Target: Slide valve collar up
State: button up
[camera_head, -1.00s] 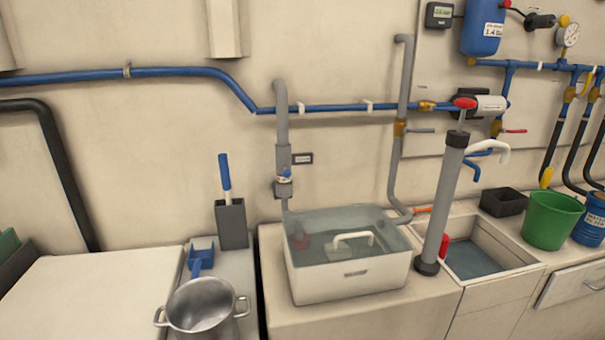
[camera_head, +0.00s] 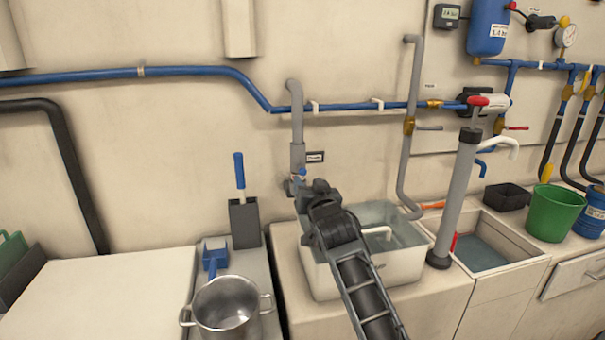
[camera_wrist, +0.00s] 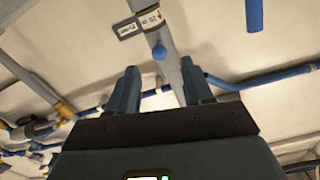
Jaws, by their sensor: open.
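My gripper (camera_head: 301,187) is in front of the pipe just below the knob, hiding the lower fitting. In the wrist view my open gripper (camera_wrist: 160,82) has its two fingers either side of the pipe's line, with nothing clamped.
A small dark label (camera_head: 315,157) is right of the sleeve. A blue pipe (camera_head: 345,107) runs along the wall. A blue-handled tool in a grey holder (camera_head: 244,222) and a steel pot (camera_head: 228,312) stand left. A tall grey pump tube (camera_head: 457,200) stands right of the tank.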

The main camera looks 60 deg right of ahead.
aim_at(303, 173)
jog(key=shift+p+x, duration=0.5)
jog(key=shift+x, duration=3.5)
jog(key=shift+s+d+r, duration=0.1)
grip_shut()
